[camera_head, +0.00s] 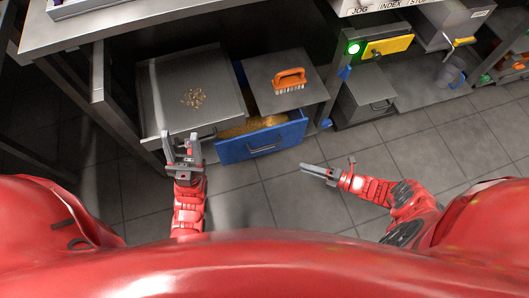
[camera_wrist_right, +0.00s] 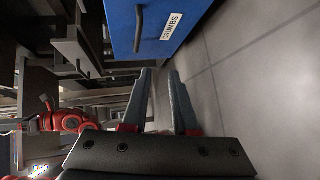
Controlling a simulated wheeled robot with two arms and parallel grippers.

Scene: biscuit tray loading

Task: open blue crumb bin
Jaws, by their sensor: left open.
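The blue crumb bin (camera_head: 228,153) is a drawer under the bench, pulled partly out, with brown crumbs showing behind its front. Its blue front with a dark bar handle and a CRUMBS label also shows in the right wrist view (camera_wrist_right: 185,8). My left gripper (camera_head: 180,142) is open and empty, left of the bin, at the front of a grey drawer. My right gripper (camera_head: 312,169) is to the right of and in front of the bin, clear of its handle. In the right wrist view its two fingers (camera_wrist_right: 160,75) stand apart with nothing between them.
A grey tray surface (camera_head: 165,75) with loose crumbs lies left of the bin. An orange brush (camera_head: 289,78) rests on a grey plate above the bin. A grey box (camera_head: 365,105) stands to the right. The tiled floor in front is clear.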

